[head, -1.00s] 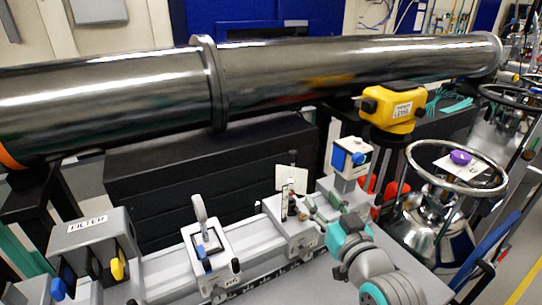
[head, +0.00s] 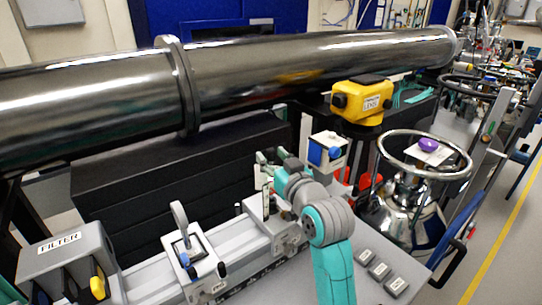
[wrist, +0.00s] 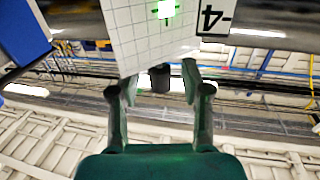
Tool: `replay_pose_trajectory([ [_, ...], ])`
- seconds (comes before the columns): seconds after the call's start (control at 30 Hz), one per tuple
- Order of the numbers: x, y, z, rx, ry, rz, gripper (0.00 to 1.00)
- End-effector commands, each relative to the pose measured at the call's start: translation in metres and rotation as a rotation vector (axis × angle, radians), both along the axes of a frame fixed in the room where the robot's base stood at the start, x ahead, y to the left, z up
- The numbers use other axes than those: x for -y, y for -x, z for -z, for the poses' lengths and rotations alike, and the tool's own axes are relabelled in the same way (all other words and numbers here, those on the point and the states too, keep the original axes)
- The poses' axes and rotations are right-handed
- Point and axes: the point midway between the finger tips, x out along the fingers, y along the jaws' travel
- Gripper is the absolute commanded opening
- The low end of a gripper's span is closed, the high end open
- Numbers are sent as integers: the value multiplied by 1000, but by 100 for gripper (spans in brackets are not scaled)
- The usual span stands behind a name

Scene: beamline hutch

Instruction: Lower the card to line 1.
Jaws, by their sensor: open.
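The card (wrist: 150,32) is white with a printed grid, at the top of the wrist view. It bears a bright green spot and a black-framed label (wrist: 213,18) with a 4, seen upside down. My gripper (wrist: 160,84) is open, with its two fingers just below the card in the picture. A dark cylindrical knob (wrist: 160,77) shows between the fingertips; I cannot tell whether they touch it. In the head view my arm hides most of the card, and a narrow upright scale post (head: 267,200) stands beside my wrist. The line marks are not readable.
A long steel tube (head: 310,62) runs behind the rail. A filter box (head: 62,250) and a lever mount (head: 190,255) stand to the left. Small grey blocks (head: 380,270) lie at right.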

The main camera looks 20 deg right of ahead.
Motion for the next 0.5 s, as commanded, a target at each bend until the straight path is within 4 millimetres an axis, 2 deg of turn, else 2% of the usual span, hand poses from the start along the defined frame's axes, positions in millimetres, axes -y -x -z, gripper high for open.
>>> replay_pose_trajectory([
  [0.13,-1,-9,-1,2,0,-1,48],
  [0.43,-2,-11,0,1,0,0,48],
  [0.47,-2,-11,0,1,0,0,42],
  [0.5,-2,-11,0,1,0,0,32],
])
